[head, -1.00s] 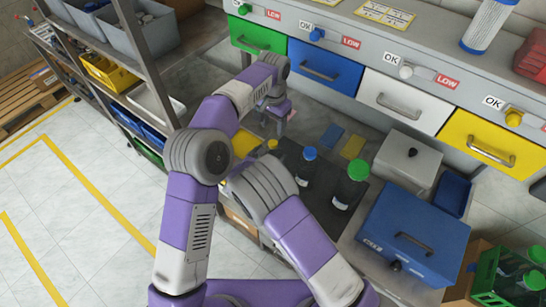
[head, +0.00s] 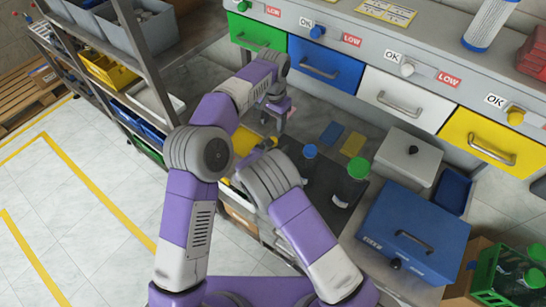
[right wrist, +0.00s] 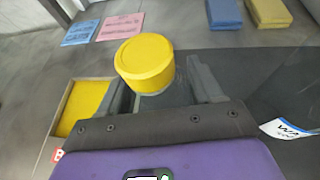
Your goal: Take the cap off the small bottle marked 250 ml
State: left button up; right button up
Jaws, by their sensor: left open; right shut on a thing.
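A small clear bottle (right wrist: 152,93) with a yellow cap (right wrist: 145,62) stands between the fingers of my right gripper (right wrist: 158,80) in the right wrist view. The cap is on the bottle and shows above the fingers. My right gripper is shut on the bottle below the cap; the palm hides the lower body, and no 250 ml marking is readable. In the head view my right forearm mostly hides this bottle. My left gripper (head: 283,112) is open and empty, pointing down over the bench behind the right gripper.
A blue-capped bottle (head: 309,153) and a green-capped bottle (head: 356,172) stand on the dark mat to the right. Blue and yellow pads (head: 353,143) lie behind them. A grey box (head: 407,160) and blue toolbox (head: 415,230) stand further right. Drawers line the back.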

jog(key=c, duration=0.5)
pick_arm(q)
jog(key=shift+c, duration=0.9)
pick_arm(e)
grip_shut()
pick_arm(q)
jog(key=m, duration=0.6)
jog(key=shift+f, duration=0.35)
jog(key=m, duration=0.4)
jog(key=shift+f, duration=0.15)
jog(key=m, duration=0.6)
jog(key=shift+r, duration=0.25)
jog(key=m, duration=0.6)
jog(key=shift+r, duration=0.25)
jog(key=shift+f, duration=3.95)
jog(key=shift+c, duration=0.2)
